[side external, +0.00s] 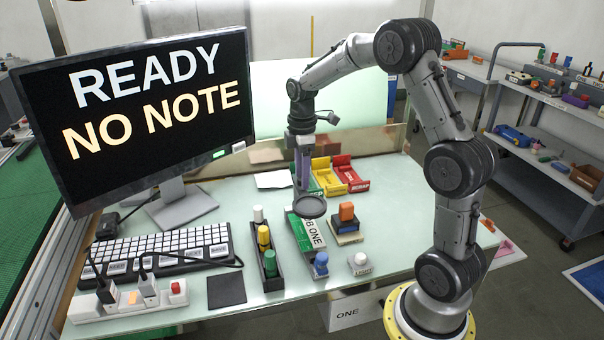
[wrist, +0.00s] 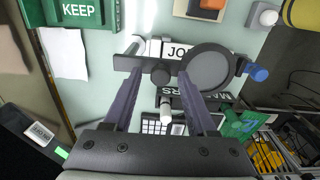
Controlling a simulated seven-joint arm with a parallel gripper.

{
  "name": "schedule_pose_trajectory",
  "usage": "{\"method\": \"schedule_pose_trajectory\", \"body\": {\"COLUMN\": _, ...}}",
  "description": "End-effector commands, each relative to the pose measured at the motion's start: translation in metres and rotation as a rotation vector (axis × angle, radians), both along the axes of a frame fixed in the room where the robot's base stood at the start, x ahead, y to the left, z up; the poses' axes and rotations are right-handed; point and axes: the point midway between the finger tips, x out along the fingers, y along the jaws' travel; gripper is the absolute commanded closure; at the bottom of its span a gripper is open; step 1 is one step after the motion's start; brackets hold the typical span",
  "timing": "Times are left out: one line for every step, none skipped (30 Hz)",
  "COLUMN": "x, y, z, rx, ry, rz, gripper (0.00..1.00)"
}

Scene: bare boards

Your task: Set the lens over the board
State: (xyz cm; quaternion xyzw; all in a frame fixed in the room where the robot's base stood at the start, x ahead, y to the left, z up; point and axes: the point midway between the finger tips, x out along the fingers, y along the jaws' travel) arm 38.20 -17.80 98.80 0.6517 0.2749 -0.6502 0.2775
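The lens (side external: 311,207) is a dark-rimmed round grey disc. In the wrist view, the lens (wrist: 209,70) joins a dark bar with a round knob (wrist: 160,73). My gripper (side external: 303,187) points down just behind the lens. In the wrist view, my gripper's purple fingers (wrist: 160,76) end at the bar either side of the knob. Gaps show beside the knob; contact is unclear.
A marker tray (side external: 268,262) stands left of the board. Green, yellow and red bins (side external: 350,175) are behind. The monitor (side external: 140,110) and keyboard (side external: 160,255) fill the left.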

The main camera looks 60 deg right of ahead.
Motion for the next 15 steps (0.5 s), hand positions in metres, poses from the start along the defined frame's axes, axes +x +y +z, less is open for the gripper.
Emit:
{"method": "schedule_pose_trajectory", "body": {"x": 0.000, "y": 0.000, "z": -0.001, "rx": 0.001, "ry": 0.001, "rz": -0.001, "gripper": 0.38}}
{"method": "schedule_pose_trajectory", "body": {"x": 0.000, "y": 0.000, "z": -0.001, "rx": 0.001, "ry": 0.001, "rz": -0.001, "gripper": 0.38}}
{"method": "schedule_pose_trajectory", "body": {"x": 0.000, "y": 0.000, "z": -0.001, "rx": 0.001, "ry": 0.001, "rz": -0.001, "gripper": 0.38}}
{"method": "schedule_pose_trajectory", "body": {"x": 0.000, "y": 0.000, "z": -0.001, "rx": 0.001, "ry": 0.001, "rz": -0.001, "gripper": 0.38}}
{"method": "schedule_pose_trajectory", "body": {"x": 0.000, "y": 0.000, "z": -0.001, "rx": 0.002, "ry": 0.002, "rz": -0.001, "gripper": 0.38}}
{"method": "schedule_pose_trajectory", "body": {"x": 0.000, "y": 0.000, "z": -0.001, "rx": 0.002, "ry": 0.002, "rz": -0.001, "gripper": 0.38}}
{"method": "schedule_pose_trajectory", "body": {"x": 0.000, "y": 0.000, "z": -0.001, "rx": 0.002, "ry": 0.002, "rz": -0.002, "gripper": 0.38}}
{"method": "schedule_pose_trajectory", "body": {"x": 0.000, "y": 0.000, "z": -0.001, "rx": 0.002, "ry": 0.002, "rz": -0.002, "gripper": 0.38}}
{"method": "schedule_pose_trajectory", "body": {"x": 0.000, "y": 0.000, "z": -0.001, "rx": 0.002, "ry": 0.002, "rz": -0.002, "gripper": 0.38}}
{"method": "schedule_pose_trajectory", "body": {"x": 0.000, "y": 0.000, "z": 0.000, "rx": 0.002, "ry": 0.002, "rz": -0.002, "gripper": 0.38}}
{"method": "schedule_pose_trajectory", "body": {"x": 0.000, "y": 0.000, "z": 0.001, "rx": 0.001, "ry": 0.001, "rz": -0.002, "gripper": 0.38}}
{"method": "schedule_pose_trajectory", "body": {"x": 0.000, "y": 0.000, "z": 0.004, "rx": 0.001, "ry": 0.001, "rz": -0.002, "gripper": 0.38}}
{"method": "schedule_pose_trajectory", "body": {"x": 0.000, "y": 0.000, "z": 0.007, "rx": 0.001, "ry": 0.001, "rz": -0.002, "gripper": 0.38}}
{"method": "schedule_pose_trajectory", "body": {"x": 0.000, "y": 0.000, "z": 0.011, "rx": 0.001, "ry": 0.001, "rz": -0.002, "gripper": 0.38}}
{"method": "schedule_pose_trajectory", "body": {"x": 0.001, "y": 0.000, "z": 0.017, "rx": 0.001, "ry": -0.001, "rz": -0.002, "gripper": 0.38}}
